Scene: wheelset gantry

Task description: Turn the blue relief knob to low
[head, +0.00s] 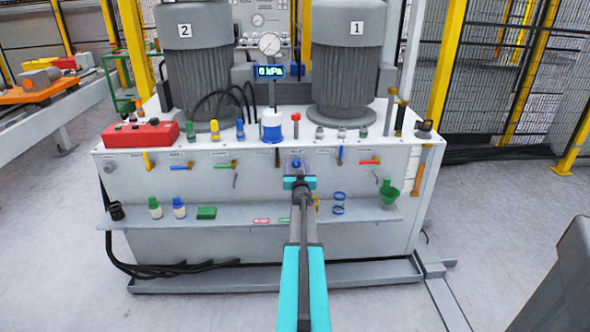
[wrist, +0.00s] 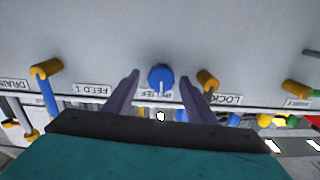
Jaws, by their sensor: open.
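The blue relief knob (wrist: 161,77) is on the white front panel, in the upper middle of the wrist view, above a partly covered label. A white pointer line on it runs toward the bottom of the picture. In the head view the knob (head: 296,163) shows just beyond my gripper (head: 297,178). In the wrist view my gripper (wrist: 160,90) is open, with one finger on each side of the knob. Gaps show between the knob and both fingers. Whether the fingertips reach the panel is hard to tell.
A blue-handled valve (wrist: 46,92) and a yellow valve stub (wrist: 208,80) flank the knob on the panel. A red box (head: 141,134) and two grey motors stand on top. The gauge display (head: 270,72) reads 0 kPa.

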